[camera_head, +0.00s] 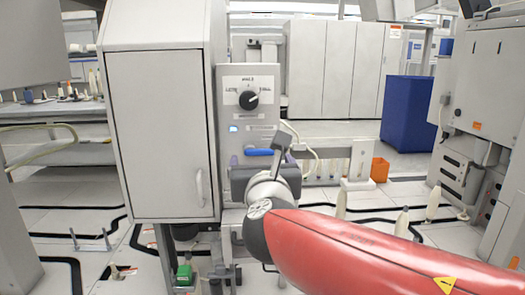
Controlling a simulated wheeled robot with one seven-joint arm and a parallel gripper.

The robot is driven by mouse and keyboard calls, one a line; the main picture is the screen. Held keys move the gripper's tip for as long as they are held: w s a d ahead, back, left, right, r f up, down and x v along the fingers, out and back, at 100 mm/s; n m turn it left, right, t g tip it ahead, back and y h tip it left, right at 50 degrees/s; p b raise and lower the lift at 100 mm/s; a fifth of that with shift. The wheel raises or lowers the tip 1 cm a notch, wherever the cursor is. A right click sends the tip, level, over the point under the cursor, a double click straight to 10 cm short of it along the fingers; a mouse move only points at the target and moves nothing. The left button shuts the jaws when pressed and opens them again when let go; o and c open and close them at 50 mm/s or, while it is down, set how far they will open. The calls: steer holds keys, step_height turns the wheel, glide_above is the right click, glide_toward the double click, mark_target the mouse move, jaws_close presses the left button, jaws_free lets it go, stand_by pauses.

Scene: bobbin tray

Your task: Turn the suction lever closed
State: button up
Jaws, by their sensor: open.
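A blue lever (258,152) lies roughly horizontal on the front of a grey machine panel, below a white plate with a black rotary knob (249,100). I take the blue lever to be the suction lever. My red and grey arm reaches in from the lower right. My gripper (283,141) is open, close to the right end of the lever. I cannot tell whether it touches the lever. The arm's wrist hides part of the machine below the lever.
A tall grey cabinet (158,130) with a handle stands directly left of the panel. A lit blue-white indicator (234,128) sits above the lever. An orange bin (379,169) and a large blue bin (408,112) stand behind at the right. Cables cross the floor.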

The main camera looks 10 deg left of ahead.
mark_target(260, 151)
steer(key=x, duration=0.6)
steer(key=shift+c, duration=0.4)
steer(key=c, duration=0.9)
steer(key=shift+f, duration=0.1)
